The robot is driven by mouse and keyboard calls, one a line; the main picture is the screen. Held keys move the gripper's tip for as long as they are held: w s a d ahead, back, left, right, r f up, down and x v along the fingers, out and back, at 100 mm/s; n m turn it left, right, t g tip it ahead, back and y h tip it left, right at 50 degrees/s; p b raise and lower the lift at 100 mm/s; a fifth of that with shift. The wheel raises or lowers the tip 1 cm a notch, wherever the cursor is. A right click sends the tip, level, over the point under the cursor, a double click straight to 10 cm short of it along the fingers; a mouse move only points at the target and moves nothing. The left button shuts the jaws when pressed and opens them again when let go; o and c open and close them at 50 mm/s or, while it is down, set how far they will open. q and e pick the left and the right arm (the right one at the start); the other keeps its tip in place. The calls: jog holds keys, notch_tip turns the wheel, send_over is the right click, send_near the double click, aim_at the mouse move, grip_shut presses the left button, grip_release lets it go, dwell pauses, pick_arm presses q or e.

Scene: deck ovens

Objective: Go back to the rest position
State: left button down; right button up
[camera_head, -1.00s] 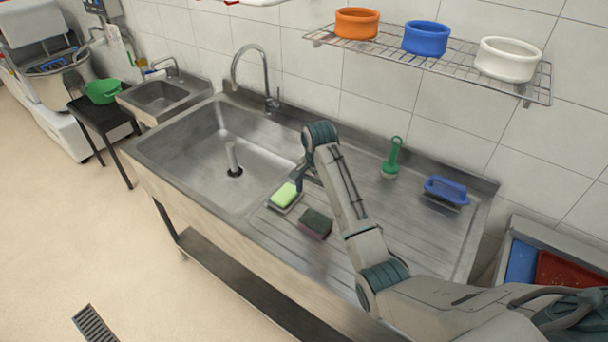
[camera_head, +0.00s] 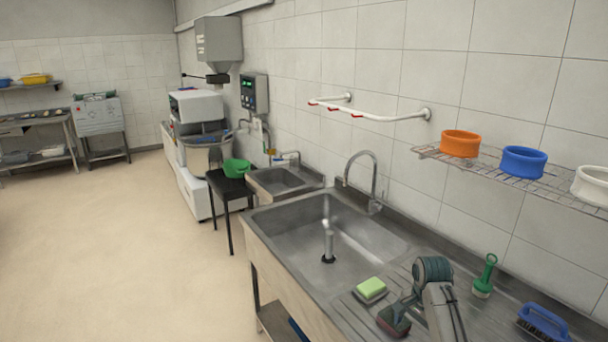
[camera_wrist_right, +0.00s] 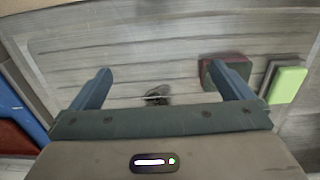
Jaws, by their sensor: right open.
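My right gripper (camera_wrist_right: 165,82) is open and empty in the right wrist view, above the ribbed steel drainboard (camera_wrist_right: 130,50). A dark and reddish sponge (camera_wrist_right: 224,74) lies beside its right finger; I cannot tell whether they touch. A light green sponge (camera_wrist_right: 287,84) lies further right. In the head view the green sponge (camera_head: 371,287) lies near the basin's edge and the dark sponge (camera_head: 392,320) is just left of my right arm. The right gripper's fingers are not clear there. My left gripper is not in view.
A steel sink basin (camera_head: 318,245) lies left of the drainboard. A wire shelf (camera_head: 505,180) carries orange, blue and white bowls above. Open floor (camera_head: 110,250) lies left.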

jog(key=s+f+n+t, duration=0.1)
jog(key=s+f+n, duration=0.3)
jog(key=s, duration=0.6)
jog(key=s+f+n+t, duration=0.15)
jog(key=s+f, duration=0.35)
jog(key=s, duration=0.5)
jog(key=s+a+r+n+t, duration=0.15)
jog(key=s+n, duration=0.25)
jog(key=s, duration=0.5)
jog(key=s+r+n, duration=0.3)
jog(key=s, duration=0.6)
jog(key=d+f+g+b, duration=0.25)
jog(key=f+b, duration=0.55)
jog(key=f, duration=3.1)
pick_arm(q)
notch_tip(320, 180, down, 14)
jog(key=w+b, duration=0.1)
jog(key=b, duration=0.5)
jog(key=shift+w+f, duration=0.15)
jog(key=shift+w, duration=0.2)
pick_arm(e)
jog(key=s+d+f, duration=0.1)
jog(key=s+f, duration=0.8)
jog(key=f, duration=0.3)
jog(key=s+f, duration=0.9)
jog(key=f, duration=0.4)
jog(key=shift+s+d+h, duration=0.4)
jog(key=shift+m, duration=0.25)
jog(key=shift+c, duration=0.4)
